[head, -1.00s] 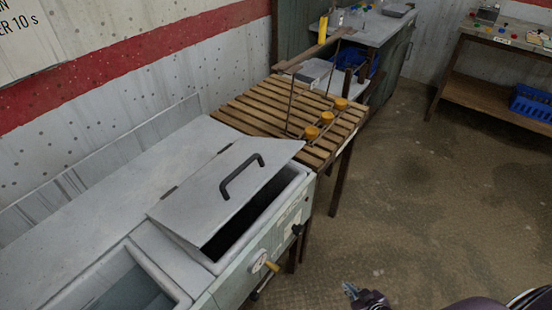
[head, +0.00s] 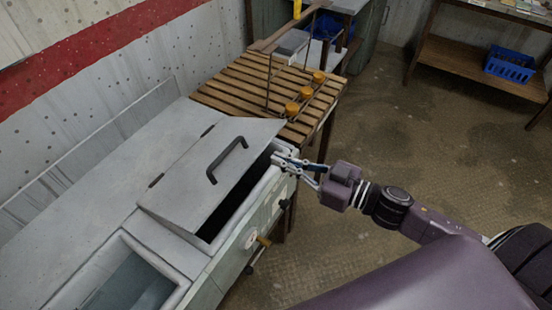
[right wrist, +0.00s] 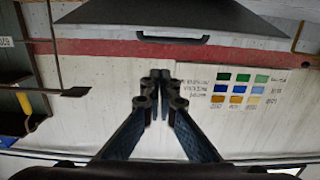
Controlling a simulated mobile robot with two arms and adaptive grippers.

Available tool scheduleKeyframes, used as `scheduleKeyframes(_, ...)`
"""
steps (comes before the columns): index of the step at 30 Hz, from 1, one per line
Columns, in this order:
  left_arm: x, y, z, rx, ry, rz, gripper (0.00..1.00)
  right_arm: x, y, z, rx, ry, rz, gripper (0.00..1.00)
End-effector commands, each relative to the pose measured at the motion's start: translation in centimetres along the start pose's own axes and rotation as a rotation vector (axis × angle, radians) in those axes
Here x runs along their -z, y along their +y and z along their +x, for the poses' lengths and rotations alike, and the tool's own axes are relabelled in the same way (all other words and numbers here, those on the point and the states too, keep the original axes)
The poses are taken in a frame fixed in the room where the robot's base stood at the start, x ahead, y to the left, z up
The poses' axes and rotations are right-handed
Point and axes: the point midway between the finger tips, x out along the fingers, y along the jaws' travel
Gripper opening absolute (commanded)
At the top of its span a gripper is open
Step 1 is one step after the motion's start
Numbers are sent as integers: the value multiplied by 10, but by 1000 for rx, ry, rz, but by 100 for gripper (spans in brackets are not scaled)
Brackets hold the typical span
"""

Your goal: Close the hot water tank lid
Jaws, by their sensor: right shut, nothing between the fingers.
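The hot water tank lid (head: 195,185) is a grey hinged plate with a black handle (head: 223,154). It is tilted partly open, and a dark gap shows between its front edge and the tank rim (head: 232,237). My right gripper (head: 276,158) is at the lid's far right corner, by the tank's rim; I cannot tell whether it touches. Its fingers are shut and empty. In the right wrist view the shut fingertips (right wrist: 160,76) lie below the lid's handle (right wrist: 172,39), apart from it in the picture. My left gripper is out of view.
A slatted wooden rack (head: 240,88) with several orange knobs adjoins the tank's far end. An open basin (head: 130,280) is at the near end. The floor (head: 390,130) to the right is clear.

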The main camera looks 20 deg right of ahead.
Motion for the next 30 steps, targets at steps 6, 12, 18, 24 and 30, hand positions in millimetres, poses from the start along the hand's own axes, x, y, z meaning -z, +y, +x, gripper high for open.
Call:
scheduleKeyframes(6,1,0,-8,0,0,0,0,4,1,27,-1,4,-2,0)
scheduleKeyframes(12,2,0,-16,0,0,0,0,4,1,54,-2,3,-1,0)
scheduleKeyframes(18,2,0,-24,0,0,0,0,3,1,82,-3,2,-2,0)
scheduleKeyframes(24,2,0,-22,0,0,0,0,-21,0,83,-4,-3,3,0)
scheduleKeyframes(30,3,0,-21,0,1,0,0,-36,0,78,-2,-1,1,0)
